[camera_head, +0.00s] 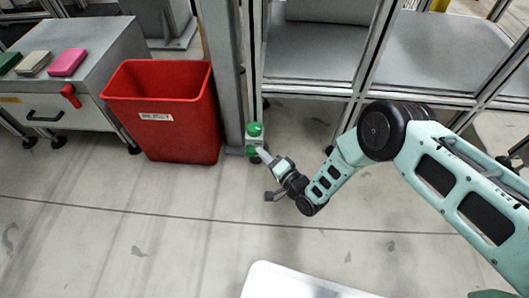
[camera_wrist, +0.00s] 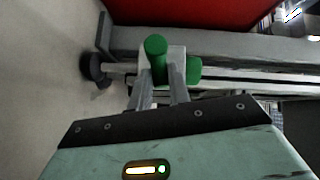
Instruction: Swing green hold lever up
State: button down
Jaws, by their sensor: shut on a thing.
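The green hold lever (camera_head: 255,130) is mounted low on a grey post beside the red bin. My gripper (camera_head: 262,153) reaches the lever from the lower right. In the wrist view my gripper's two fingers (camera_wrist: 161,88) are close together at the green lever, shut on it. The fingertips partly hide the lever's lower part and the exact contact.
A red bin (camera_head: 165,105) stands just left of the post (camera_head: 220,60). A grey cabinet (camera_head: 85,60) with coloured blocks on top is at the far left. Metal-framed shelving (camera_head: 320,50) stands behind and right. The floor in front is open, with a white surface (camera_head: 300,283) at the bottom edge.

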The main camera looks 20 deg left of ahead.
aim_at(249, 145)
jog(key=r+n+h+p, duration=0.1)
jog(key=p, duration=0.1)
jog(key=r+n+g+h+p, duration=0.1)
jog(key=h+p, duration=0.1)
jog(key=p, duration=0.1)
jog(key=shift+s+a+r+n, duration=0.1)
jog(key=shift+a+r+n, duration=0.2)
jog(key=shift+a+n, duration=0.1)
jog(key=n+h+p, duration=0.1)
jog(key=p, duration=0.1)
jog(key=a+r+n+h+p, duration=0.1)
jog(key=h+p, duration=0.1)
jog(key=shift+s+a+r+h, duration=0.1)
jog(key=shift+s+a+h, duration=0.1)
jog(key=shift+h, duration=0.1)
jog(key=shift+s+a+n+h, duration=0.15)
jog(key=shift+a+n+h, duration=0.45)
jog(key=shift+h, duration=0.4)
jog(key=shift+s+a+r+n+h+b, duration=0.1)
jog(key=shift+a+n+h+b, duration=0.25)
jog(key=shift+h, duration=0.35)
jog(key=shift+a+r+n+h+b, duration=0.1)
jog(key=shift+a+n+h+b, duration=0.1)
jog(key=shift+n+h+b, duration=0.4)
jog(key=c, duration=1.3)
grip_release()
